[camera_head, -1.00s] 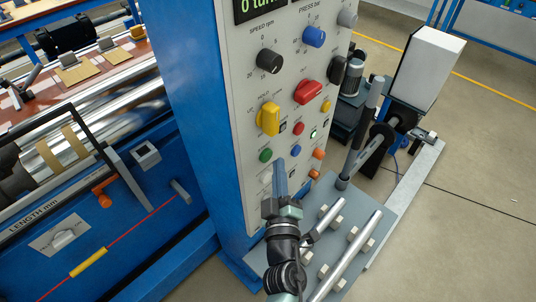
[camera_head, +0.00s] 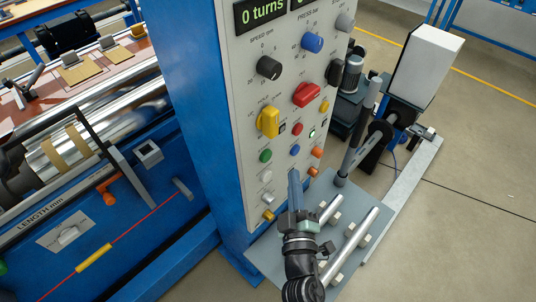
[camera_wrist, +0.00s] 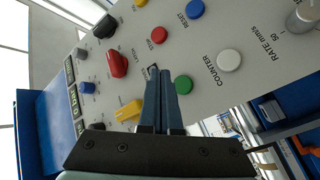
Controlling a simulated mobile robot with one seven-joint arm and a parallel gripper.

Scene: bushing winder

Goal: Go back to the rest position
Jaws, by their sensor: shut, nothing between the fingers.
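My gripper (camera_head: 295,188) is shut and empty in front of the lower part of the control panel (camera_head: 243,130). In the wrist view its two blue-grey fingers (camera_wrist: 161,74) lie together and point up toward the panel face. They overlap part of the panel near a green button (camera_wrist: 183,84) and a white button (camera_wrist: 229,61) marked COUNTER. From this angle I cannot tell how far the fingertips are from the panel, but nothing is held between them.
The panel carries a yellow knob (camera_head: 267,121), a red knob (camera_head: 306,94) and several buttons. A grey plate with silver bars (camera_head: 350,246) lies below my gripper, and a grey lever (camera_head: 358,150) stands to the right. The winding machine (camera_head: 100,190) is at left. Floor (camera_head: 470,220) is clear at right.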

